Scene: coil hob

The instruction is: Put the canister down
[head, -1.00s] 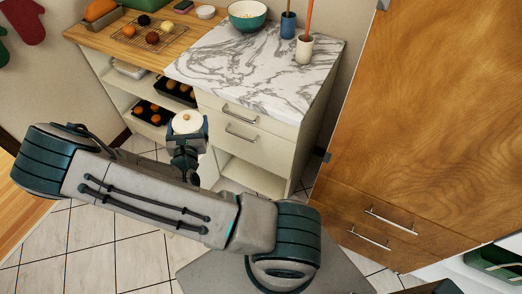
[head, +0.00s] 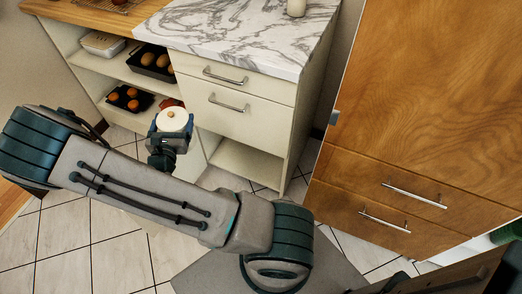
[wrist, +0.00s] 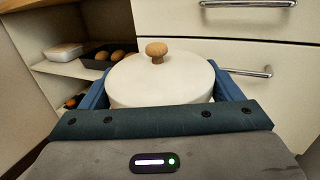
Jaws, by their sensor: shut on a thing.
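The canister (head: 173,121) is white and round, with a white lid and a small wooden knob. It is upright in my gripper (head: 170,130), in front of the shelves and drawers and below the counter top. In the wrist view the canister (wrist: 160,80) fills the middle, with the blue fingers of my gripper (wrist: 165,92) on its left and right sides. My gripper is shut on it. The canister's lower part is hidden by my gripper, and no surface shows directly under it.
A marble counter top (head: 240,32) stands above two drawers (head: 232,92) and an open lower shelf (head: 245,160). Open shelves at left hold trays of round brown items (head: 128,98) and a white container (head: 102,43). A tall wooden cabinet (head: 430,110) stands at right.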

